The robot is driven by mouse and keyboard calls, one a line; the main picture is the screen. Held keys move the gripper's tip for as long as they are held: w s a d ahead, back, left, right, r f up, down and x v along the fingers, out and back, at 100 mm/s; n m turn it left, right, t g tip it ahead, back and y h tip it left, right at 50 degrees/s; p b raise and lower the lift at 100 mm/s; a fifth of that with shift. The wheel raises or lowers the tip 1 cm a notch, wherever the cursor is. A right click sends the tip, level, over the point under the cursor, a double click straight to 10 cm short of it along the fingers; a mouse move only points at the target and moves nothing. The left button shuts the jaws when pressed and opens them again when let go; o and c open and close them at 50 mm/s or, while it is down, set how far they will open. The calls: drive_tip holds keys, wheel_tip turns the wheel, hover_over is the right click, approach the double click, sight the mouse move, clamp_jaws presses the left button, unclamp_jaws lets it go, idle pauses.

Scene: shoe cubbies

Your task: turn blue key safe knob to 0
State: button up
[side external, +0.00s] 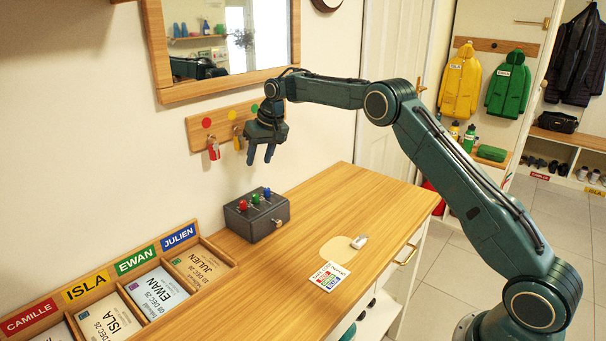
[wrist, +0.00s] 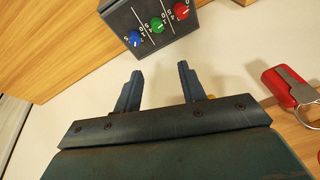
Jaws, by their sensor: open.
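The key safe is a dark grey box (side external: 245,222) on the wooden cabinet top, against the wall. Red, green and blue knobs stand in a row on its top. The blue knob (side external: 267,193) is at the right end of the row in the side view. In the wrist view the blue knob (wrist: 135,39) is the leftmost, with small white numbers beside it; its exact setting is too small to read. My gripper (side external: 260,156) hangs above the box, fingers down, open and empty, clear of the knobs. Its fingers also show in the wrist view (wrist: 160,73).
A hook board (side external: 197,133) on the wall holds a red key tag (side external: 214,152) close to my gripper. A mirror (side external: 227,80) hangs above it. A card (side external: 329,276) and a small silver object (side external: 359,242) lie right of the box. A name-labelled card tray (side external: 213,250) is at left.

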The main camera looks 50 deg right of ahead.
sight(267, 189)
drive_tip(key=shift+s+a+r+m+g+h, duration=0.15)
drive_tip(key=shift+s+a+r+m+h, duration=0.15)
drive_tip(key=shift+s+m+h, duration=0.6)
drive_tip(key=shift+s+a+r+m+g+h, duration=0.2)
drive_tip(key=shift+m+h, duration=0.25)
drive_tip(key=shift+m, duration=0.9)
drive_tip(key=shift+s+a+r+m+g+h, duration=0.1)
drive_tip(key=shift+s+a+r+m+h, duration=0.4)
drive_tip(key=shift+m, duration=0.65)
drive_tip(key=shift+d+f+h, duration=0.2)
drive_tip(key=shift+f+h, duration=0.05)
drive_tip(key=x, duration=1.3)
drive_tip(key=shift+w+f, duration=0.25)
drive_tip(key=shift+f, duration=0.05)
drive_tip(key=shift+c, duration=0.2)
clamp_jaws()
